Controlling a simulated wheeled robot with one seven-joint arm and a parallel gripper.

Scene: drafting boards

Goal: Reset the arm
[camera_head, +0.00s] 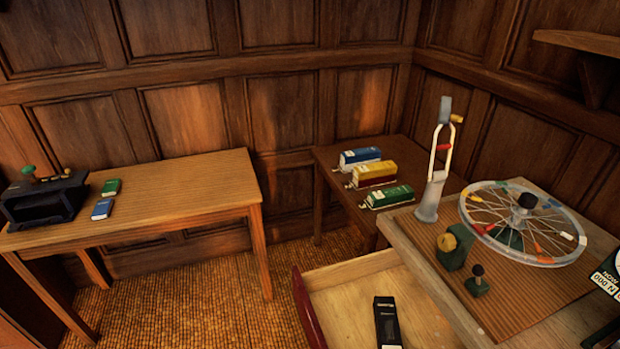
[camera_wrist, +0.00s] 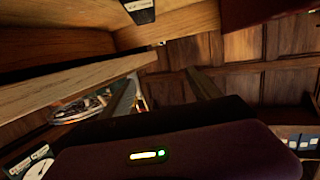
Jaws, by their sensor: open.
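My gripper (camera_wrist: 164,84) shows in the wrist view as a dark maroon hand with a lit green strip and two fingers set apart. Its jaws are open and nothing shows between them. Pale wooden boards cross close above it in that view, with a panelled wall beyond. No part of my arm or gripper shows in the head view.
An open drawer (camera_head: 345,300) holds a black box (camera_head: 387,322), beside a desk with a spoked wheel (camera_head: 522,222) and a slender stand (camera_head: 437,160). A darker table holds several boxes (camera_head: 375,172). A left table (camera_head: 190,190) is mostly clear.

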